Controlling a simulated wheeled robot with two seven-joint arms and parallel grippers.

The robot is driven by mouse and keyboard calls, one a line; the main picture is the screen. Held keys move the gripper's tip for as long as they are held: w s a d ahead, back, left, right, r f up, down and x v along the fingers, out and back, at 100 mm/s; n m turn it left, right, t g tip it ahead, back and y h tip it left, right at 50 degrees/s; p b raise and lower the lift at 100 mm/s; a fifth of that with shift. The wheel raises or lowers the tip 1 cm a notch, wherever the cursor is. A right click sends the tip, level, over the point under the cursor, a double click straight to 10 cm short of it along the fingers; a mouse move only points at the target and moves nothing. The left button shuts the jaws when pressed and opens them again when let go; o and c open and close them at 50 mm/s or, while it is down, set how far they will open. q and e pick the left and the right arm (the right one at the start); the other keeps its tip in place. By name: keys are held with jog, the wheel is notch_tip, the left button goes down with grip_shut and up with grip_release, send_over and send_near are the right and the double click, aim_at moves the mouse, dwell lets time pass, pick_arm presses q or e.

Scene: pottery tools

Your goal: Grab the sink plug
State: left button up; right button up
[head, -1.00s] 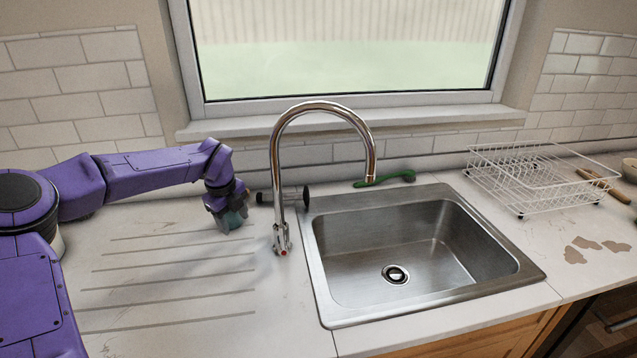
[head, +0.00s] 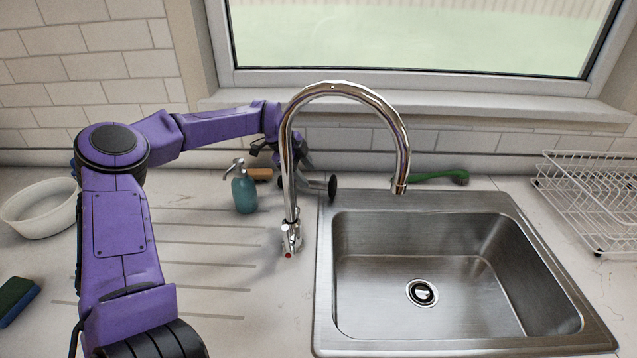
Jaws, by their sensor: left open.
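A dark round disc on a short metallic stem (head: 332,188) lies on the counter just behind the faucet base, near the sink's left rear corner. It looks like the sink plug, but its left part is hidden behind the faucet. My left gripper (head: 302,165) is open behind the faucet, close to the stem's left end. The faucet pipe partly hides the gripper, and I cannot tell whether it touches the stem. The drain (head: 422,292) sits in the floor of the steel sink (head: 440,335). My right gripper is out of view.
The chrome faucet (head: 289,190) stands upright in front of my left gripper. A teal soap dispenser (head: 244,192) and a brown brush (head: 262,174) are left of it. A green brush (head: 440,178) lies behind the sink. A white bowl (head: 40,207) and a sponge (head: 14,298) are at left.

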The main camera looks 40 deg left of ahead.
aim_at(313, 182)
pick_arm(q)
jog(key=x, duration=0.2)
jog(key=p+x, duration=0.1)
jog(key=shift+w+d+f, duration=0.15)
jog(key=shift+w+f, duration=0.05)
jog(key=shift+w, duration=0.15)
jog(key=shift+w+d+f, duration=0.1)
jog(key=shift+w+f, duration=0.15)
jog(key=shift+f, duration=0.35)
grip_shut()
